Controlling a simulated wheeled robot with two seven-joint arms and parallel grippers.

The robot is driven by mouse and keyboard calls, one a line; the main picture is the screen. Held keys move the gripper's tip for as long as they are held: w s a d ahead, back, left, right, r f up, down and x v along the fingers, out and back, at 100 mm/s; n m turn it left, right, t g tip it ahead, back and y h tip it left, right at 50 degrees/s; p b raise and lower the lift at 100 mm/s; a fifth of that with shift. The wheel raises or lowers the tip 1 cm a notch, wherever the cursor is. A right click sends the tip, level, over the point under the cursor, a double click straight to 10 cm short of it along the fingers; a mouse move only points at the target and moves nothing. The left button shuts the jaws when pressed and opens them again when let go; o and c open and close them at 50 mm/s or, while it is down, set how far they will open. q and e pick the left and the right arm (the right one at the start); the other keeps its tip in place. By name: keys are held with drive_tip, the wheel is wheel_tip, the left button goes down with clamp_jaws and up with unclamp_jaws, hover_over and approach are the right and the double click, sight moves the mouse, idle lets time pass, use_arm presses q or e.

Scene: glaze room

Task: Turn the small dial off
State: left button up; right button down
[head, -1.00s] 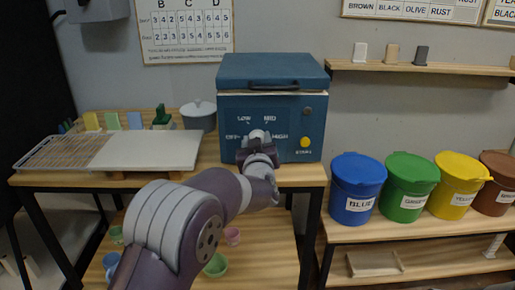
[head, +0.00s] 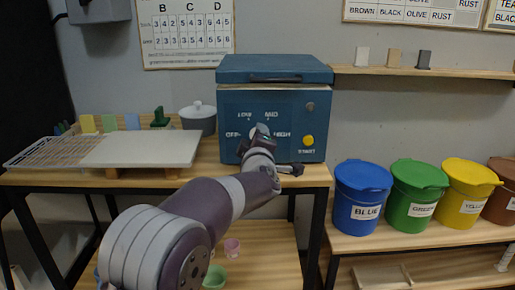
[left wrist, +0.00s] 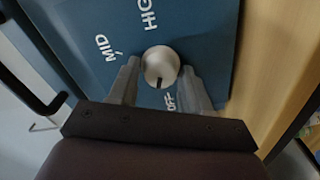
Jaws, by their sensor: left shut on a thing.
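The blue kiln box (head: 285,95) stands on the wooden table and has a front dial ringed by OFF, LOW, MID and HIGH. In the left wrist view the dial (left wrist: 160,62) is a round silver knob with a dark mark at its lower edge, on the side of the OFF label (left wrist: 169,102). My left gripper (left wrist: 155,78) has one finger on each side of the knob and is shut on it. In the head view the left gripper (head: 259,137) largely covers the dial. The LOW label is hidden in the wrist view. My right gripper is not in view.
A yellow START button (head: 308,140) and a small grey round part (head: 310,106) are on the kiln's right side. A white board (head: 143,150), a wire rack (head: 55,151) and a lidded grey pot (head: 197,115) stand left. Coloured buckets, including blue (head: 361,188), stand right.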

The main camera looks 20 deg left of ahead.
use_arm(q)
drive_tip(key=shift+f+n+b, duration=0.1)
drive_tip(key=shift+n+b, duration=1.3)
drive_tip(key=shift+n, duration=0.8)
drive_tip(key=o, duration=0.9)
drive_tip(key=p+v, duration=0.1)
drive_tip(key=v, duration=1.1)
drive_tip(key=shift+s+d, duration=0.1)
drive_tip(key=shift+s, duration=0.25)
